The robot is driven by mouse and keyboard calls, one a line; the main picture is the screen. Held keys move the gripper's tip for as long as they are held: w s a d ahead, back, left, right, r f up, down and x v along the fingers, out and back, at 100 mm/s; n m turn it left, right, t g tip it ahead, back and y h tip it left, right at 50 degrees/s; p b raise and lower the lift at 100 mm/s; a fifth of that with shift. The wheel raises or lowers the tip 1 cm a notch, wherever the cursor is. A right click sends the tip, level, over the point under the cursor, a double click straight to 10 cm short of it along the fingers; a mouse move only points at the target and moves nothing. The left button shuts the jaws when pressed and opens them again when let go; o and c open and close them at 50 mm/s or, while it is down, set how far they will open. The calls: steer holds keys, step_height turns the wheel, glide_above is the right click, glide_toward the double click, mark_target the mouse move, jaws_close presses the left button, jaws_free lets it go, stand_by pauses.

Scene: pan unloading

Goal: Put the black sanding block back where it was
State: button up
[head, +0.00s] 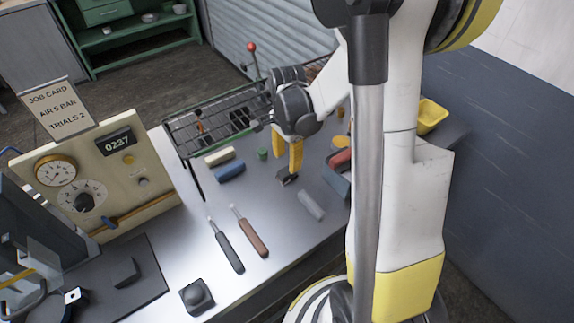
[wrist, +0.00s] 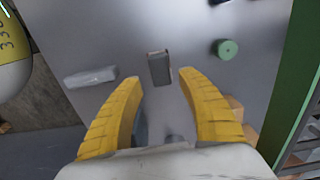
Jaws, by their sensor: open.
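A small dark block, which looks like the black sanding block (head: 287,180), lies on the grey metal table below my gripper (head: 295,168). In the wrist view, the same block (wrist: 158,68) shows as dark grey with a brownish edge at its top end. It lies between and slightly ahead of the two yellow fingertips (wrist: 160,77). My gripper is open with nothing held, and the fingers appear apart from the block. A wire rack (head: 180,140) with a green frame stands behind, with dark and orange-brown things in it; I cannot tell what they are.
A light grey block (head: 310,204) and a green cylinder (head: 262,154) lie near the dark block. Beige (head: 220,156) and blue (head: 229,171) blocks lie left. A red block (head: 341,160) is right. Two handled tools (head: 228,250) lie in front. A yellow bin (head: 430,115) stands right.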

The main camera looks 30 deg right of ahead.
mark_target(287, 170)
step_height(287, 170, up, 7)
steer(key=p, duration=0.2)
steer(key=s+a+r+n+t, duration=0.7)
steer(key=s+a+r+n, duration=0.3)
steer(key=n, duration=0.7)
steer(key=shift+s+a+r+n, duration=0.35)
steer(key=shift+a+r, duration=0.6)
steer(key=shift+a, duration=0.8)
